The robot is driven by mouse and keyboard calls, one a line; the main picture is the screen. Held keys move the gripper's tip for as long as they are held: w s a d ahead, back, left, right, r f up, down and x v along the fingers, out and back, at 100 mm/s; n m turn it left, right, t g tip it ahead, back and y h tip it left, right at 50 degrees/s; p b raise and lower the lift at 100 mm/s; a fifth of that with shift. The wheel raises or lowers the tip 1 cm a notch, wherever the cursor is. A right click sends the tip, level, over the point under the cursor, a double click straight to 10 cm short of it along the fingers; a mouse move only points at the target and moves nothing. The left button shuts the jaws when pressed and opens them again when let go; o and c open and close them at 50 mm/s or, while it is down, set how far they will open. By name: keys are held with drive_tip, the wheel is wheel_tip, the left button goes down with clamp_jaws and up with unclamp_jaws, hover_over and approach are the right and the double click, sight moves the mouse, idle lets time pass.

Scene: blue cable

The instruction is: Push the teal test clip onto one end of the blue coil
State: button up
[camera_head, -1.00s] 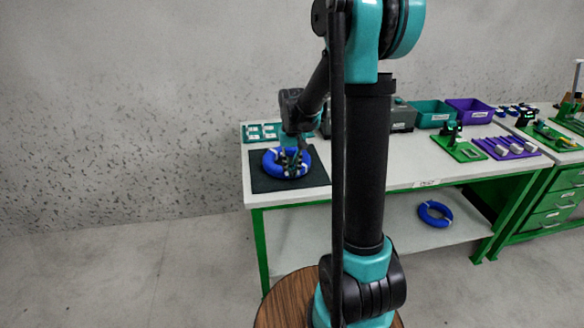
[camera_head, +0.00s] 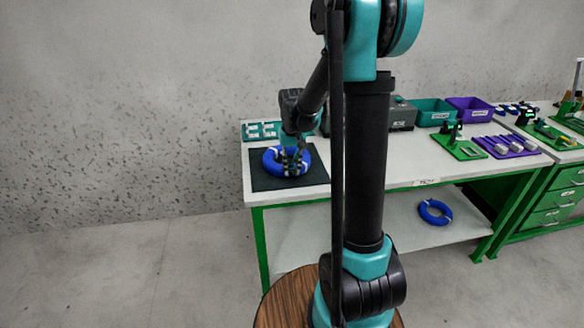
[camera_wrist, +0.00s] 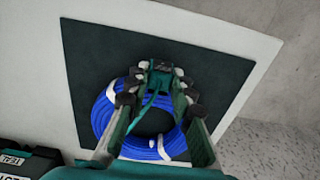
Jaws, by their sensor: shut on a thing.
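The blue coil (camera_head: 271,158) lies flat on the dark mat (camera_head: 262,182) at the left end of the bench, bound with white bands. In the wrist view the coil (camera_wrist: 101,118) rings the space below my gripper, and a white piece shows on its left side. My gripper (camera_head: 293,163) points down over the coil. In the wrist view its fingers (camera_wrist: 158,88) are closed around a teal piece, which looks like the test clip (camera_wrist: 160,78), near the coil's far side. The fingers hide part of it. I cannot tell whether the clip touches a coil end.
A teal rack with white pieces (camera_head: 262,131) stands behind the mat. A grey box (camera_head: 402,117), a teal bin (camera_head: 434,113) and a purple bin (camera_head: 468,108) stand further right. Another blue coil (camera_head: 435,212) lies on the lower shelf. The bench's front middle is clear.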

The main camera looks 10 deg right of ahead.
drive_tip(key=shift+f, duration=0.15)
idle(0.8)
drive_tip(key=o, duration=1)
drive_tip(key=shift+r, duration=3.5)
drive_tip(key=s+d+f+t, duration=0.2)
drive_tip(key=s+f, duration=0.2)
drive_tip(key=s, duration=0.7)
drive_tip(key=s+d+f+t, duration=0.2)
drive_tip(key=s+f, duration=0.3)
drive_tip(key=s, duration=0.6)
